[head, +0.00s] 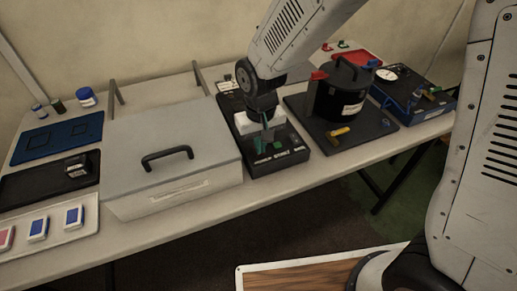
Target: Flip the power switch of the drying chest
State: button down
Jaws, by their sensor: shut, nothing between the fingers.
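The drying chest appears to be the large pale grey box (165,180) with a closed lid, a black handle (167,157) and a label on its front. A black control panel (285,160) stands right beside it, with labels along its front edge and small green parts on top. Which part is the power switch is too small to tell. My gripper (265,145) points down over this panel, shut and empty, with its fingertips close to the green parts. I cannot tell whether they touch. My wrist hides the panel's middle.
A black lidded pot (342,92) with a red part and a yellow-handled valve stands right of the panel. A blue-sided gauge box (412,98) is farther right. At left are a tray of cards (45,254), a dark plate and small jars.

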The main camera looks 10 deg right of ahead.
jog(key=shift+r, duration=3.45)
jog(key=s+d+r+m, duration=0.1)
jog(key=s+d+r, duration=0.5)
jog(key=s+d, duration=0.3)
jog(key=s+d+r+m+t, duration=0.1)
jog(key=s+d+r+m, duration=0.1)
jog(key=s+d+r, duration=0.5)
jog(key=s+d, duration=0.3)
jog(key=d, duration=0.1)
jog(key=shift+s+d+r, duration=0.15)
jog(key=shift+s+d, duration=0.1)
jog(key=shift+d, duration=0.15)
